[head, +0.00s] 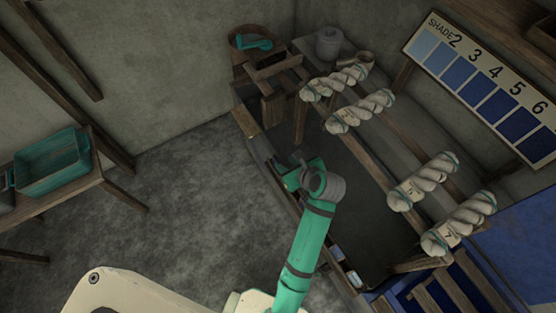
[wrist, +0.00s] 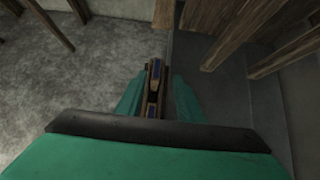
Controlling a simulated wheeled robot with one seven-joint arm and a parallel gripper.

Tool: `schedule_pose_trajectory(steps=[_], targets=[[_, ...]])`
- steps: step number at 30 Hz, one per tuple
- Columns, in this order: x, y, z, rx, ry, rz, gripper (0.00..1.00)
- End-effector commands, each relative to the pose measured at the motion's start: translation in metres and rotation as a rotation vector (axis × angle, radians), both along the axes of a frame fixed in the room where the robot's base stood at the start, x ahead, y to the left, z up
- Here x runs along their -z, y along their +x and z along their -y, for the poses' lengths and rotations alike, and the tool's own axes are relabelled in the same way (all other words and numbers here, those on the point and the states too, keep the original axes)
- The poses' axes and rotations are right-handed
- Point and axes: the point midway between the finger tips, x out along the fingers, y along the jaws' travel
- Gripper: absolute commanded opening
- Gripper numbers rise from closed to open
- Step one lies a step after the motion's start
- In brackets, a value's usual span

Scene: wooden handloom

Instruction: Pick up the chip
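In the wrist view, the two teal fingers of my gripper (wrist: 157,92) stand apart, with a narrow brown wooden strip between them. A small dark-blue patch (wrist: 155,71), which looks like a chip, shows on the strip, and another blue patch (wrist: 151,111) lies nearer the palm. I see a gap between each finger and the strip; contact is not clear. In the head view my gripper (head: 288,178) is at the long edge of the dark vat, and my arm hides part of that edge. Which patch is the task's chip I cannot tell.
The dark vat (head: 375,205) has several pale yarn skeins (head: 425,180) on bars above it. A shade board (head: 488,88) hangs behind. A teal tray (head: 52,162) rests on a bench at left. The grey floor (head: 190,190) between is clear.

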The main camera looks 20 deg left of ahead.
Motion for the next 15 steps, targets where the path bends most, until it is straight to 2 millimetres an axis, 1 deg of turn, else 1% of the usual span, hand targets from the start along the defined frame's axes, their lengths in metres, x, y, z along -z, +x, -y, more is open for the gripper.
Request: schedule_pose_trajectory(steps=[1,3,6,11,15], targets=[[0.007,0.002,-0.005,-0.002,0.000,-0.003,0.34],[0.013,0.007,-0.009,0.001,-0.001,-0.002,0.34],[0.020,0.012,-0.013,0.004,-0.002,0.000,0.34],[0.026,0.015,-0.020,-0.001,-0.003,0.002,0.34],[0.038,0.021,-0.033,-0.006,-0.002,0.001,0.34]])
